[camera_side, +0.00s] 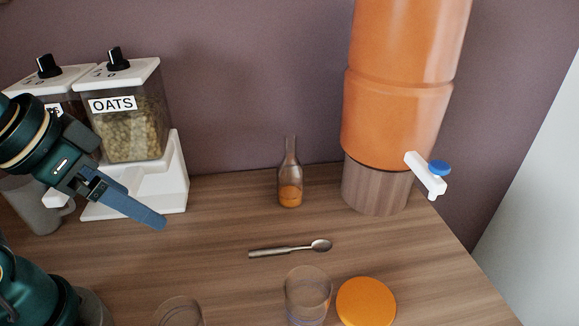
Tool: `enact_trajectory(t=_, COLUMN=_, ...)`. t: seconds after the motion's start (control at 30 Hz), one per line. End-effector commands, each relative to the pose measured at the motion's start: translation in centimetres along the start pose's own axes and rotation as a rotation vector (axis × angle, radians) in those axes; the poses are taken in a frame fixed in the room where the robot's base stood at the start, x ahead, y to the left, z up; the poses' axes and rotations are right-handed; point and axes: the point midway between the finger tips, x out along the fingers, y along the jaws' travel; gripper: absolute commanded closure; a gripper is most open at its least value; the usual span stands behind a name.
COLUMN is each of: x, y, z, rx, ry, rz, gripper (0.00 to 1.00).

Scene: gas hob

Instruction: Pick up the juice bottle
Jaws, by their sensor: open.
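The juice bottle (290,180) is a small clear bottle with a narrow neck and some orange juice at its bottom. It stands upright on the wooden counter near the back wall, left of the large orange dispenser. My gripper (150,217) is at the left, in front of the oats dispenser, with its blue-grey fingers pointing down and right. It is open and nothing shows between its fingers. It is well to the left of the bottle and apart from it.
The orange dispenser (400,90) with a blue-topped tap (430,175) stands right of the bottle. A spoon (290,248), a clear glass (307,292) and an orange lid (366,302) lie in front. The oats dispenser (130,125) stands back left. The counter between gripper and bottle is clear.

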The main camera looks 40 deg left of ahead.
Motion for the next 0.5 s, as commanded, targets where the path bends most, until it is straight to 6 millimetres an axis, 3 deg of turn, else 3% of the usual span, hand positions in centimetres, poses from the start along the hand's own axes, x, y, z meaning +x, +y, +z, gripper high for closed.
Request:
enact_trajectory(t=0.4, x=-8.3, y=0.0, z=-4.5, rx=0.0, ry=0.003, rz=0.0, gripper=0.0)
enact_trajectory(t=0.47, x=-9.2, y=-0.1, z=-5.1, rx=0.009, ry=0.004, rz=-0.003, gripper=0.0)
enact_trajectory(t=0.5, x=-8.3, y=-0.7, z=-6.0, rx=0.123, ry=0.002, rz=-0.043, gripper=0.0)
